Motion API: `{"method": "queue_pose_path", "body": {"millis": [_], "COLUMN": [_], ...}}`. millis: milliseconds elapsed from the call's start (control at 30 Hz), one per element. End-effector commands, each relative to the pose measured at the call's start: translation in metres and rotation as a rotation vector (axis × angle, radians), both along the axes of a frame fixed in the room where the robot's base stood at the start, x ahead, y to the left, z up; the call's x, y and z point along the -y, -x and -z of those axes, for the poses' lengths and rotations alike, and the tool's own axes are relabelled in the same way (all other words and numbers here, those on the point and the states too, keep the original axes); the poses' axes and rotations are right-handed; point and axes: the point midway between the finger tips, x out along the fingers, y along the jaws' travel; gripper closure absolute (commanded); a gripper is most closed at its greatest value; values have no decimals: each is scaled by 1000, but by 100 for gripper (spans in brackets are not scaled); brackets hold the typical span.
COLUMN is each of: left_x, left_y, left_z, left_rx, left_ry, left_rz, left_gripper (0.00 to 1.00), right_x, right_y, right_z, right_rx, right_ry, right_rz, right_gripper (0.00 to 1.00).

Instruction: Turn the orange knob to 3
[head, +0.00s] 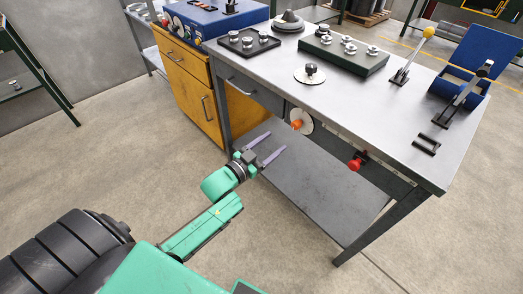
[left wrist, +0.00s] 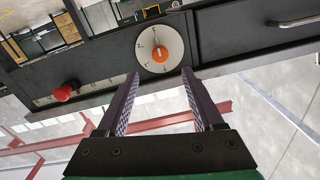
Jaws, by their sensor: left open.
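The orange knob (head: 297,124) sits at the centre of a round pale dial on the front edge of the workbench. In the left wrist view the orange knob (left wrist: 160,54) carries a light pointer line, and the dial (left wrist: 146,42) has small marks too small to read. My left gripper (head: 271,150) is open and empty, in front of the bench and to the left of the dial. In the left wrist view its two fingers (left wrist: 160,95) point toward the dial, with the knob beyond and between their tips, apart from them. My right gripper is not in view.
A red knob (head: 356,163) sits on the bench front to the right, with a drawer handle (head: 243,87) to the left. The bench top (head: 320,110) holds a lever with a yellow ball (head: 428,33) and several small fittings. A lower shelf (head: 310,185) lies below.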

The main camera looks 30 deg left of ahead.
Motion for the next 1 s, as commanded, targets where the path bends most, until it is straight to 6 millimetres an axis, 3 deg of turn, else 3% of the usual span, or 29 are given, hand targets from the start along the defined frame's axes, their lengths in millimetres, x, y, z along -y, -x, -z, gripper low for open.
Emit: {"method": "queue_pose_path", "body": {"millis": [100, 233, 800, 867, 900, 967, 1000], "left_x": [-10, -17, -19, -23, -28, -39, -47], "left_y": [30, 48, 51, 52, 53, 57, 64], "left_z": [1, 1, 3, 15, 31, 67, 99], "left_rx": [-3, -1, -6, -35, -73, -162, -239], "left_ry": [0, 1, -1, -7, -15, -35, -49], "left_rz": [0, 0, -3, -16, -33, -69, -98], "left_gripper": [31, 31, 31, 31, 31, 31, 31], "right_x": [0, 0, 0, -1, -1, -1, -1], "right_y": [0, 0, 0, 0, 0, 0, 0], "right_z": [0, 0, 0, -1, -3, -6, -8], "right_rx": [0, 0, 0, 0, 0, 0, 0], "right_ry": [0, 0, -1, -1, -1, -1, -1], "right_rz": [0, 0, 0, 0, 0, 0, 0], "right_gripper": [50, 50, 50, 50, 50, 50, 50]}}
